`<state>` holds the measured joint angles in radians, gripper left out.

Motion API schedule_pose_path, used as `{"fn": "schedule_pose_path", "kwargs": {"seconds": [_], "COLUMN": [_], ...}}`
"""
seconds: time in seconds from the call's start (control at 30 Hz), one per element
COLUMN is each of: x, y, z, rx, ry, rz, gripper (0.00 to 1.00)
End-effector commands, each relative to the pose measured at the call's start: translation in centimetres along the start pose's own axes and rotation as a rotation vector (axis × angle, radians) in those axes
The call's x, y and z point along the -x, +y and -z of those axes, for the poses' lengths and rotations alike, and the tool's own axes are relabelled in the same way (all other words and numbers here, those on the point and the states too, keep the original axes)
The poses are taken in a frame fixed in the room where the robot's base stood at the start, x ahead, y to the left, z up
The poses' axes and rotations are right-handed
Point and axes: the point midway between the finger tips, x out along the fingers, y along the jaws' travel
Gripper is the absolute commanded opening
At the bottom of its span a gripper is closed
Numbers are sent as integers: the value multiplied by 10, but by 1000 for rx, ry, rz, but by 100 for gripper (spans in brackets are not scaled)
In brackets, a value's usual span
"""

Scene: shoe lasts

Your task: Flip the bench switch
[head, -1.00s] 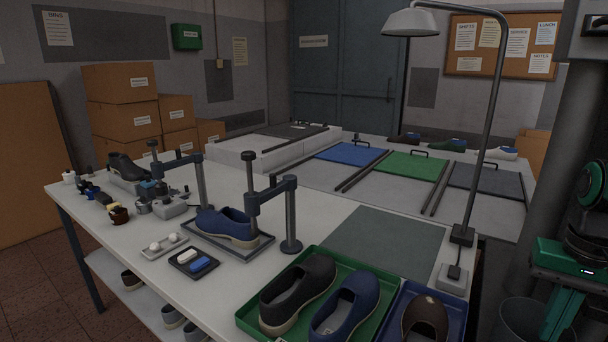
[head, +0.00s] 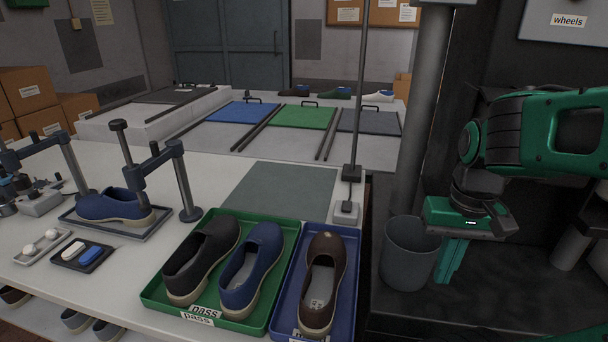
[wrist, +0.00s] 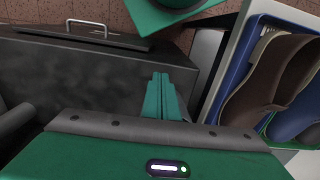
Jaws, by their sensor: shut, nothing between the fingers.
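The bench switch appears to be a small pale box with a dark top piece (head: 346,211), at the right edge of the bench by the foot of the lamp post. Which way it is set is too small to tell. My gripper (head: 447,277) is to the right of the bench, beyond its edge, pointing down and apart from the switch. Its green fingers are shut and empty; they also show in the wrist view (wrist: 160,80). The switch does not show clearly in the wrist view.
A grey bin (head: 408,255) stands just left of my gripper. A blue tray (head: 352,245) with a brown shoe and a green tray (head: 152,296) with two shoes lie at the bench front. The lamp post (head: 361,90) rises behind the switch. A grey mat (head: 278,192) is clear.

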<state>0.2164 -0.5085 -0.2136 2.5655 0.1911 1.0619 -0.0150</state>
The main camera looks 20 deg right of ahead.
Motion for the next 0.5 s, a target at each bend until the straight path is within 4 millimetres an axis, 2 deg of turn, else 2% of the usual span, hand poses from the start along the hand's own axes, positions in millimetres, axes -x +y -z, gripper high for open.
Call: {"fn": "schedule_pose_path", "kwargs": {"seconds": [0.17, 0.37, 0.5], "x": [14, 42, 60], "y": [-9, -38, -67], "z": [29, 89, 132], "rx": [-5, -16, -21], "ry": [28, 95, 145], "rz": [-17, -42, -49], "gripper": [0, 0, 0]}}
